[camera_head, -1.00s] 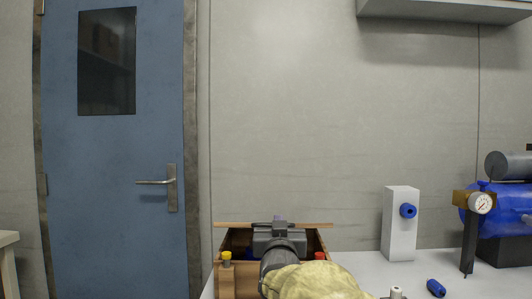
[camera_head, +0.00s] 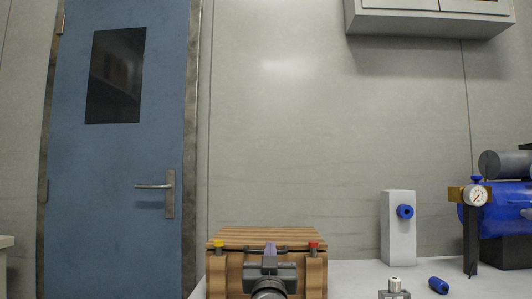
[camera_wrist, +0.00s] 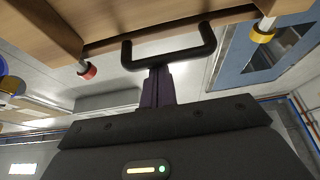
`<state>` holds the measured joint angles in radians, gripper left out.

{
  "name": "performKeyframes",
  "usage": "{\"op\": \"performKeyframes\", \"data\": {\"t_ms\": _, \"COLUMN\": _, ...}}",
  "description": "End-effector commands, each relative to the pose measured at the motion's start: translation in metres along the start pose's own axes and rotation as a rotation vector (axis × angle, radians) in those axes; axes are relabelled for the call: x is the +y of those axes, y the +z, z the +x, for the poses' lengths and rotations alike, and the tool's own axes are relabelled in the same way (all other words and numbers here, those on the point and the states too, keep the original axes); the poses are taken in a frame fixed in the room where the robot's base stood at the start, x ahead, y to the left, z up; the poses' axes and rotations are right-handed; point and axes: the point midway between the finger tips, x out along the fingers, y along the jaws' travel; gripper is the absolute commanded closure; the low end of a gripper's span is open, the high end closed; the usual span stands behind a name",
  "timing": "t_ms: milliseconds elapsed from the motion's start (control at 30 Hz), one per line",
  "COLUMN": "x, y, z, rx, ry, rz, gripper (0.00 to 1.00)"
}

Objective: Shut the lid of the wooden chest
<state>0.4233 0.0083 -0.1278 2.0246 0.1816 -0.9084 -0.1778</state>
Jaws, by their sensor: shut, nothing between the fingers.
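The wooden chest (camera_head: 228,276) stands at the bottom middle of the head view. Its striped lid (camera_head: 262,234) lies flat over the top, down on the body as far as I can see. A dark handle runs along the lid's front edge; in the wrist view the handle (camera_wrist: 205,42) is a black bar under the wood. My gripper (camera_head: 270,249) is at the chest's front, its purple fingers together and empty, at or just beside the handle. The fingers also show in the wrist view (camera_wrist: 157,85). Whether they touch the handle is unclear.
A yellow-capped peg (camera_head: 218,246) and a red-capped peg (camera_head: 313,248) are at the chest's front corners. To the right on the white table stand a white block with a blue knob (camera_head: 398,230), a blue cylinder (camera_head: 438,285) and a blue tank with a gauge (camera_head: 500,207).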

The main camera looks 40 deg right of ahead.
Motion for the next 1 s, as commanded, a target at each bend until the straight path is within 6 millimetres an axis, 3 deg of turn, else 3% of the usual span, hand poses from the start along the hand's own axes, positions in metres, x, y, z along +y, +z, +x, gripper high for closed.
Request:
{"op": "performKeyframes", "data": {"t_ms": 67, "x": 0.003, "y": 0.008, "z": -0.004, "rx": 0.0, "ry": 0.005, "rz": -0.002, "gripper": 1.0}}
{"op": "performKeyframes", "data": {"t_ms": 533, "x": 0.005, "y": 0.002, "z": -0.001, "rx": 0.0, "ry": 0.008, "rz": -0.004, "gripper": 1.0}}
{"op": "performKeyframes", "data": {"t_ms": 667, "x": 0.004, "y": -0.01, "z": 0.003, "rx": 0.002, "ry": 0.008, "rz": -0.003, "gripper": 1.0}}
{"op": "performKeyframes", "data": {"t_ms": 867, "x": 0.003, "y": -0.043, "z": 0.012, "rx": 0.002, "ry": 0.007, "rz": -0.002, "gripper": 1.0}}
{"op": "performKeyframes", "data": {"t_ms": 1000, "x": 0.003, "y": -0.033, "z": -0.015, "rx": -0.003, "ry": 0.005, "rz": -0.002, "gripper": 1.0}}
